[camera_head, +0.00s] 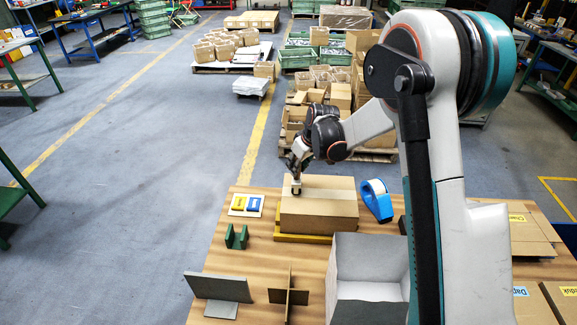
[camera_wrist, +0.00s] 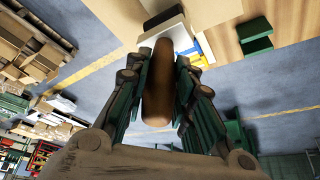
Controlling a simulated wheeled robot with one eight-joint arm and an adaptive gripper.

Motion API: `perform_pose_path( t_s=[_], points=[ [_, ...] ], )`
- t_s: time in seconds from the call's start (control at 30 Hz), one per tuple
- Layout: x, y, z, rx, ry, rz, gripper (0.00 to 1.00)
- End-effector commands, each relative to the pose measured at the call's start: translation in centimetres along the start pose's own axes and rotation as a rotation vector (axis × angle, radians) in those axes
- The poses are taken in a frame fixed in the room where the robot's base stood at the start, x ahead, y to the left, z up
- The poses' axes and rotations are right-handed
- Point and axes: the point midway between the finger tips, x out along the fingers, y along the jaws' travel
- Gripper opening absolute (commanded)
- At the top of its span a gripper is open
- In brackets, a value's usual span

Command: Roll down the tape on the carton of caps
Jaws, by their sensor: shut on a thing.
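The carton (camera_head: 318,213) is closed and sits on a yellow base on the wooden table. A paler tape band (camera_head: 328,194) runs across its top. My gripper (camera_head: 296,172) is over the left part of the carton top, pointing down. It is shut on a roller, whose small dark end (camera_head: 296,189) shows at the carton top near the tape's left end; I cannot tell if it touches. In the wrist view the roller's brown rounded handle (camera_wrist: 158,85) stands between the green fingers.
A blue tape dispenser (camera_head: 376,199) stands right of the carton. A green cradle (camera_head: 236,237) and blue and yellow labels (camera_head: 247,204) lie to its left. An open grey box (camera_head: 371,270), a grey bracket (camera_head: 218,290) and crossed dividers (camera_head: 289,293) stand in front.

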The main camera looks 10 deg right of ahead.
Motion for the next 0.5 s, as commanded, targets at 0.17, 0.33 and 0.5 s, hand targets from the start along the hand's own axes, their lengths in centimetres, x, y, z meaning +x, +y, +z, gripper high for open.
perform_pose_path(
  t_s=[0.17,0.33,0.5],
  points=[
    [-0.7,1.8,1.7,0.003,0.0,0.001,0.0],
    [-1.3,3.5,3.2,0.003,0.001,0.001,0.0],
    [-1.9,5.1,4.7,0.003,0.0,0.001,0.0]
  ],
)
